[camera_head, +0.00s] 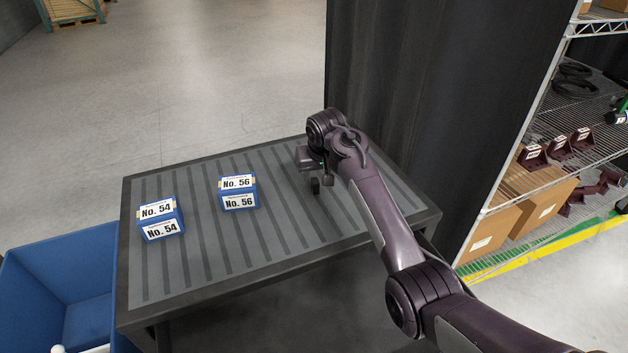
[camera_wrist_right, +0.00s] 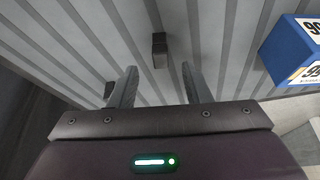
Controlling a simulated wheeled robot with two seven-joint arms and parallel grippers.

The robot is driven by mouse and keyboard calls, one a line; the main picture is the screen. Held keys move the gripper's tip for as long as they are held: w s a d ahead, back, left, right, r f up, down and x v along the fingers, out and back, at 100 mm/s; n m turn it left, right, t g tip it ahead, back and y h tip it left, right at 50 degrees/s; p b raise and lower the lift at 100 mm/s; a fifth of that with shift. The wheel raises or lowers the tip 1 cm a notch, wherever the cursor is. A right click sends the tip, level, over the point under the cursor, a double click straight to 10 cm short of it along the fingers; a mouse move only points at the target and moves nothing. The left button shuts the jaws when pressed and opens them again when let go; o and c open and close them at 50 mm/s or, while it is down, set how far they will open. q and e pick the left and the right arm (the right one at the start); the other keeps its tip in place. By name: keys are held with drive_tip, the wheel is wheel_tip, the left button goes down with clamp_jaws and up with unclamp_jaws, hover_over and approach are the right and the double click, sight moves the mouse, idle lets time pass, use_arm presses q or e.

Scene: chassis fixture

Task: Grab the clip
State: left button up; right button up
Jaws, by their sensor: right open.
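A small dark block, which looks like the clip (camera_wrist_right: 159,50), stands on the ribbed grey table top in the right wrist view. It sits just beyond the fingertips and in line with the gap between them. My right gripper (camera_wrist_right: 159,72) is open, with nothing between its fingers. In the head view my right gripper (camera_head: 318,176) hangs low over the right half of the table. There the dark clip and the dark fingers are hard to tell apart. My left gripper is not in view.
On the table (camera_head: 190,275) stand a blue No. 56 box (camera_head: 238,193) left of the right gripper and a blue No. 54 box (camera_head: 160,219) further left. A blue bin (camera_head: 50,265) is at the left. A wire shelf (camera_head: 545,150) and dark curtain (camera_head: 430,80) are at the right and behind.

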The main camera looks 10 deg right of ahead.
sight(316, 181)
drive_tip(key=shift+p+x, duration=0.35)
drive_tip(key=shift+x, duration=0.4)
drive_tip(key=x, duration=0.2)
drive_tip(key=shift+f, duration=0.35)
drive_tip(key=shift+w+f, duration=0.2)
drive_tip(key=shift+f, duration=0.3)
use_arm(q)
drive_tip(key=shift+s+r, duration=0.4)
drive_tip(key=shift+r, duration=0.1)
use_arm(e)
clamp_jaws()
